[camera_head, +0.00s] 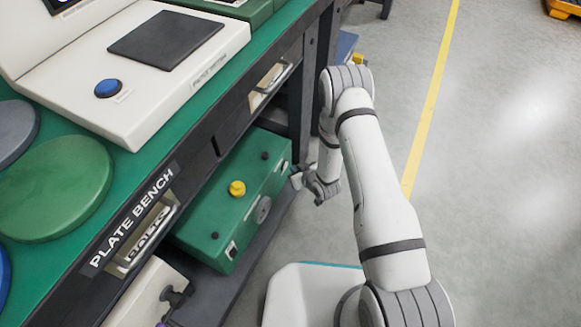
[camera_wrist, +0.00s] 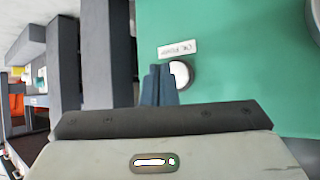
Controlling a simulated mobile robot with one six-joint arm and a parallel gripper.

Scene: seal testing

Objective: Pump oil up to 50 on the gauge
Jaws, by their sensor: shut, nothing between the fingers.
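A green box (camera_head: 228,207) sits on the shelf under the bench, with a yellow knob (camera_head: 237,188) on top. A round grey fitting, perhaps the gauge (camera_head: 263,209), is on its front face, seen too obliquely to read. My gripper (camera_head: 297,181) is at the box's right end. In the wrist view, my gripper's fingers (camera_wrist: 159,72) are shut and empty. They overlap the left edge of a round white button (camera_wrist: 181,73) on a green panel (camera_wrist: 235,70). I cannot tell whether they touch it. A small white label (camera_wrist: 177,48) sits beside the button, its text hard to read.
The plate bench (camera_head: 140,200) stands above the box, with a white device (camera_head: 130,75) and round green plate (camera_head: 55,187) on top. Its dark leg stands close behind my gripper. Open floor with a yellow line (camera_head: 430,100) lies to the right.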

